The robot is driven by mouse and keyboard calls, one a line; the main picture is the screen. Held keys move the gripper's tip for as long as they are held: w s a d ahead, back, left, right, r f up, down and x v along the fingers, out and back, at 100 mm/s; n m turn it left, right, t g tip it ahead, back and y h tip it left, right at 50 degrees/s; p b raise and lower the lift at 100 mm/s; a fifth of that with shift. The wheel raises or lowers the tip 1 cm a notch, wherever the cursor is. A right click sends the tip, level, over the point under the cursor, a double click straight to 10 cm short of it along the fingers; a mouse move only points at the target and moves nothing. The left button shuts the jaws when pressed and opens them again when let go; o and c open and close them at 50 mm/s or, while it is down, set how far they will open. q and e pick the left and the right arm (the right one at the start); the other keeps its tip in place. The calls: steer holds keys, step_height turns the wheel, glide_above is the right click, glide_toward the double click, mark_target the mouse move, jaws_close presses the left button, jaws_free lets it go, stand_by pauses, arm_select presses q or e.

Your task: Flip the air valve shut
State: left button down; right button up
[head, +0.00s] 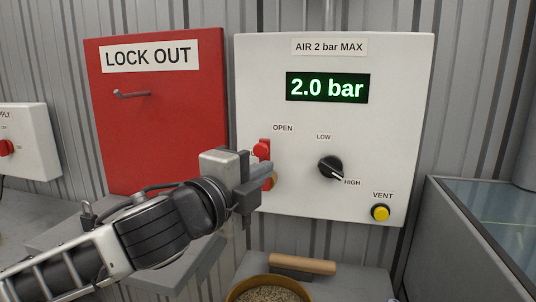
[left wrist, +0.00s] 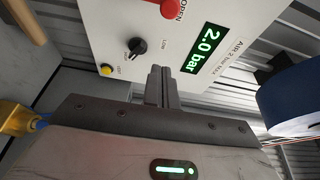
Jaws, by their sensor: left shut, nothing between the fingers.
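The white air panel (head: 390,110) stands on the corrugated wall, and its display (head: 327,88) reads 2.0 bar. The red air valve (head: 262,150) is on its left side by the OPEN label; my gripper hides part of it. In the left wrist view a red part of the valve (left wrist: 168,8) shows at the top edge, cut off. My left gripper (head: 266,171) is shut and empty, its fingertips in front of the valve's lower part. I cannot tell whether they touch it. The fingers also show in the left wrist view (left wrist: 162,84). My right gripper is out of view.
A black LOW/HIGH knob (head: 330,168) points toward HIGH, with a yellow VENT button (head: 380,212) below it. A red LOCK OUT board (head: 160,130) with a hook hangs left. Below are a wooden cylinder (head: 302,264) and a bowl of grains (head: 268,292). A grey tank (head: 480,235) stands right.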

arm_select(q)
steer(key=w+p, duration=0.2)
steer(key=w, duration=0.7)
steer(key=shift+d, duration=0.45)
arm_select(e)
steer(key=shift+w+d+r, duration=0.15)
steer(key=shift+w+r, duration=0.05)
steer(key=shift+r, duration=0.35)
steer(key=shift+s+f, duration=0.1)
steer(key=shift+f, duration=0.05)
